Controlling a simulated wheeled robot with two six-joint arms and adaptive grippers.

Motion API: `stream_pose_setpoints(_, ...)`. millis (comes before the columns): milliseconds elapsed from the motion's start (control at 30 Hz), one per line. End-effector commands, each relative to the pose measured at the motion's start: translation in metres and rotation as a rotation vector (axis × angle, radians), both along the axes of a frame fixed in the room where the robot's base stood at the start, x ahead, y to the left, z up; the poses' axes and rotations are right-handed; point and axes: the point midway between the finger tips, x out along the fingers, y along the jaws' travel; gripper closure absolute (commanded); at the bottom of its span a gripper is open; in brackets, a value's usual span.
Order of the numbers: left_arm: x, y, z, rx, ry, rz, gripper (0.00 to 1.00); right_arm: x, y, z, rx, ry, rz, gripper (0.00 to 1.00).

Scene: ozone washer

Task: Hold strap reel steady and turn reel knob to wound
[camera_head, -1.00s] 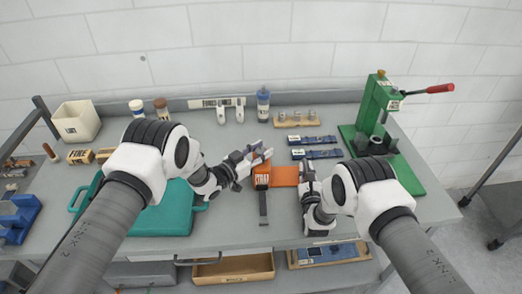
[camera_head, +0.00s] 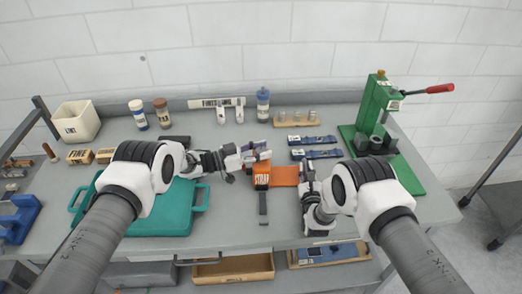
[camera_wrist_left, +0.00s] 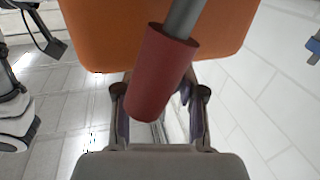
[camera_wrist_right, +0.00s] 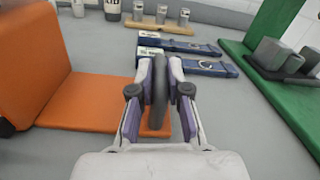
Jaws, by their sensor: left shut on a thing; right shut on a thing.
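The orange strap reel (camera_head: 262,182), labelled STRAP, stands upright on an orange base plate (camera_head: 285,176) at the middle of the bench. A grey strap (camera_head: 263,207) runs from it toward the front edge. My left gripper (camera_head: 262,157) is at the reel's top, shut on its dark red knob (camera_wrist_left: 160,70), which sits on a grey rod before the orange body. My right gripper (camera_head: 308,174) is at the plate's right end. In the right wrist view it is shut on a dark grey rounded grip (camera_wrist_right: 160,92) at the orange plate's edge.
A teal case (camera_head: 160,212) lies left of the reel. A green press (camera_head: 375,115) with a red-ended lever stands at right. Bottles and a white bin (camera_head: 76,121) line the back left.

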Motion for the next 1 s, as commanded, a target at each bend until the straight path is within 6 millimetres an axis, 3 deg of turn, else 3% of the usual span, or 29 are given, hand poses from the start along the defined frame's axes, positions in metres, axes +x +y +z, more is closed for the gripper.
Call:
stream_pose_setpoints(300, -0.0005, -0.0012, 0.0011, 0.001, -0.003, -0.118, 0.96, -0.0015, 0.0025, -0.0022, -0.002, 0.005, 0.006, 1.00)
stream_pose_setpoints(733, -0.0010, -0.0011, 0.0007, 0.003, 0.000, -0.130, 0.96, -0.0017, 0.0025, -0.0026, -0.001, 0.006, 0.006, 1.00)
stream_pose_setpoints(767, -0.0010, -0.0011, 0.0006, 0.003, 0.000, -0.130, 0.54, -0.0017, 0.0025, -0.0026, -0.001, 0.006, 0.006, 1.00)
stream_pose_setpoints(800, -0.0010, -0.0011, 0.0006, 0.003, 0.000, -0.130, 0.40, -0.0017, 0.0024, -0.0025, -0.001, 0.006, 0.006, 1.00)
stream_pose_setpoints(833, -0.0009, -0.0009, 0.0005, 0.003, 0.000, -0.130, 0.36, -0.0017, 0.0024, -0.0025, -0.001, 0.006, 0.006, 1.00)
stream_pose_setpoints(1000, -0.0008, -0.0004, 0.0002, 0.003, 0.000, -0.129, 0.36, -0.0015, 0.0016, -0.0026, -0.001, 0.006, 0.004, 1.00)
